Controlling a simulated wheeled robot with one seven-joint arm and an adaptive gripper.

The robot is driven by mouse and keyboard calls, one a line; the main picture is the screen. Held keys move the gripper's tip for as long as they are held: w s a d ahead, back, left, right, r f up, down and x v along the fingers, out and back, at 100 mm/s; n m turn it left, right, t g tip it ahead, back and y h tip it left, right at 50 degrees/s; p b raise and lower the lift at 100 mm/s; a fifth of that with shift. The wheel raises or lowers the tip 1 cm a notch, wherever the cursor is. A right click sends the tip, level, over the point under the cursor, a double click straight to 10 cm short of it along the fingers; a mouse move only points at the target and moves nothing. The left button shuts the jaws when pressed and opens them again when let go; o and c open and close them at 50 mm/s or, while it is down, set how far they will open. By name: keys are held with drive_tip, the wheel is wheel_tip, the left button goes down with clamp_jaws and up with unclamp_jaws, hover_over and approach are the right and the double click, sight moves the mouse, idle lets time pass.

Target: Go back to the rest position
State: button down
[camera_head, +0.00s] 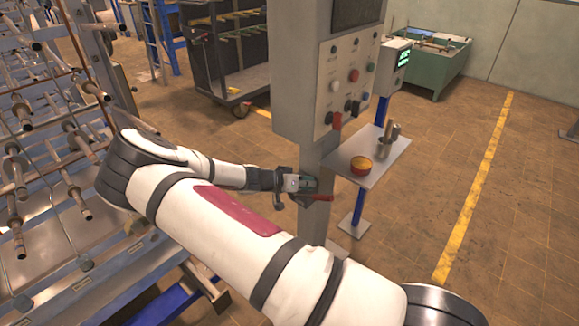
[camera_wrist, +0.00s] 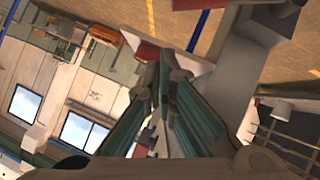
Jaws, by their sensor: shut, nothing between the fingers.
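My arm reaches out across the head view, and my gripper (camera_head: 304,186) is in front of the grey post (camera_head: 318,158) under the control cabinet. In the wrist view the green-and-grey fingers of my gripper (camera_wrist: 165,66) are together at the tips and hold nothing. A red bar (camera_head: 318,197) shows right by the fingers in the head view. A red part also shows just beyond the fingertips in the wrist view (camera_wrist: 147,51). I cannot tell whether the fingers touch it.
The control cabinet (camera_head: 325,75) with buttons stands above the gripper. A small shelf (camera_head: 375,166) with a red-and-yellow round container (camera_head: 361,166) and metal cylinders is at its right. A metal rack (camera_head: 45,190) with several rods stands left, close to my arm.

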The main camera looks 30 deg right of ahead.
drive_tip(key=s+a+r+n+y, duration=0.1)
drive_tip(key=s+a+r+y, duration=0.3)
drive_tip(key=r, duration=0.4)
drive_tip(key=s+a+r+n+y, duration=0.25)
drive_tip(key=s+a+r, duration=0.25)
drive_tip(key=r, duration=0.3)
drive_tip(key=s+a+r+n+y, duration=0.1)
drive_tip(key=s+a+r+y, duration=0.3)
drive_tip(key=r, duration=0.5)
drive_tip(key=s+a+r+n+t, duration=0.2)
drive_tip(key=s+r, duration=0.3)
drive_tip(key=s, duration=0.3)
drive_tip(key=s+a+r+n+t+y, duration=0.1)
drive_tip(key=s+a+r+n+t, duration=0.1)
drive_tip(key=s+a+r+n, duration=0.3)
drive_tip(key=s, duration=0.3)
drive_tip(key=shift+s+a+r+t+b, duration=0.15)
drive_tip(key=shift+a+r+t+b, duration=0.1)
drive_tip(key=shift+r+t+b, duration=0.1)
